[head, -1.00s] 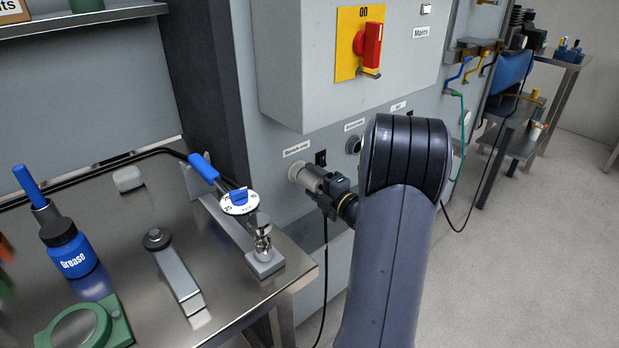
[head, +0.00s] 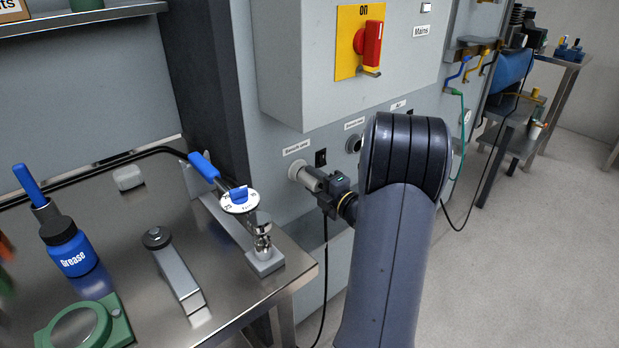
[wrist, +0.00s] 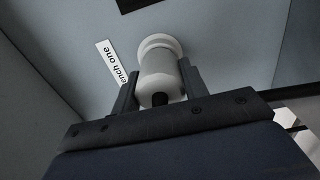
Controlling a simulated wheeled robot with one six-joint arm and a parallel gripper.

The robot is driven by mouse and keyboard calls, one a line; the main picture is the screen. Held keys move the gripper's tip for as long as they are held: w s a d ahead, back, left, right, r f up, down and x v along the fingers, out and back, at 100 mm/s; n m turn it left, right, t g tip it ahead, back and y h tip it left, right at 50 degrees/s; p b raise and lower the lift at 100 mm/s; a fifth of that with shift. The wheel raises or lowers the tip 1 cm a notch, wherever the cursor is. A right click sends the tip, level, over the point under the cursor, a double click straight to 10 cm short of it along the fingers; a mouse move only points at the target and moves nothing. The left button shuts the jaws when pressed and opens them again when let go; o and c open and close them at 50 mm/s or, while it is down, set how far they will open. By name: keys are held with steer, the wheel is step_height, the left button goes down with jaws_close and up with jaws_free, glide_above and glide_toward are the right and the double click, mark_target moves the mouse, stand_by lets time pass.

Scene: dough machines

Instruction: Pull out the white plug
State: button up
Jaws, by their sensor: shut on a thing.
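The white plug (wrist: 159,75) is a short pale cylinder in the wrist view, with a dark hole or cable end on its near face. It sits at a round white socket (wrist: 159,43) on the grey wall panel. In the head view the plug (head: 312,178) shows at the panel below the switch box. My gripper (wrist: 158,88) has one finger on each side of the plug and is shut on it. It also shows in the head view (head: 325,187), partly hidden behind my arm. I cannot tell whether the plug is fully seated.
A grey box with a red switch on a yellow plate (head: 359,43) is above the plug. A black cable (head: 325,270) hangs below it. A steel bench (head: 215,315) with a blue-handled tool (head: 204,166) and a grease bottle (head: 68,245) stands at the left.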

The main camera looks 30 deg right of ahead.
steer(key=shift+c, duration=1.3)
steer(key=shift+s, duration=0.4)
steer(key=shift+s+d+p, duration=0.25)
steer(key=shift+s+p, duration=0.1)
steer(key=shift+s, duration=0.9)
steer(key=s+p, duration=0.2)
steer(key=s, duration=0.4)
steer(key=shift+d, duration=0.4)
steer(key=shift+s, duration=0.1)
